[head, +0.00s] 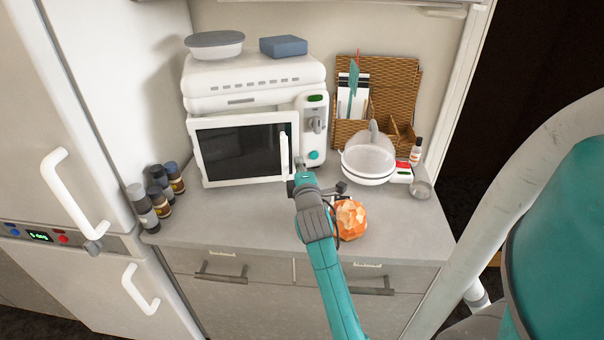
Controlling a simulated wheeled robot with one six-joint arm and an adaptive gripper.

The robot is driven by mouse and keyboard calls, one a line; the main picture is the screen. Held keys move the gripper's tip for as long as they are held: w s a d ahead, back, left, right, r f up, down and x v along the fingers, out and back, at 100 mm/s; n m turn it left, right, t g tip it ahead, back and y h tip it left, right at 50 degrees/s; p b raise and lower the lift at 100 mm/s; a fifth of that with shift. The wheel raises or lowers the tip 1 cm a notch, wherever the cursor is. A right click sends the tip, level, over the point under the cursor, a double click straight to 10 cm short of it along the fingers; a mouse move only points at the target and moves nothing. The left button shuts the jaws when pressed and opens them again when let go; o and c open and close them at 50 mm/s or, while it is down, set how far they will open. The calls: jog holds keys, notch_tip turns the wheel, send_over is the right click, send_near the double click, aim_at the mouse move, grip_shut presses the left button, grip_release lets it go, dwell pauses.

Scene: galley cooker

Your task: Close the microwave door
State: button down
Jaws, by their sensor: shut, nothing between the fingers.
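The white microwave (314,131) stands on the counter against the back wall, with its control panel and teal knob on the right. Its door (196,150) has a dark window and a white upright handle (284,155) near the right edge. The door lies flush or nearly flush with the front; I cannot tell whether a small gap is left. My gripper (303,178) is shut and empty, just in front of the door's lower right corner, close to the handle's lower end. I cannot tell whether it touches the door.
An orange faceted object (349,219) sits right beside my arm. A white bowl-like appliance (368,163) stands right of the microwave, before a wicker rack (405,85). Several spice jars (147,212) stand at left, near the fridge (50,100).

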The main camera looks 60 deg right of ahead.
jog(key=shift+w+d, duration=0.3)
jog(key=shift+d, duration=0.05)
jog(key=shift+x, duration=1.1)
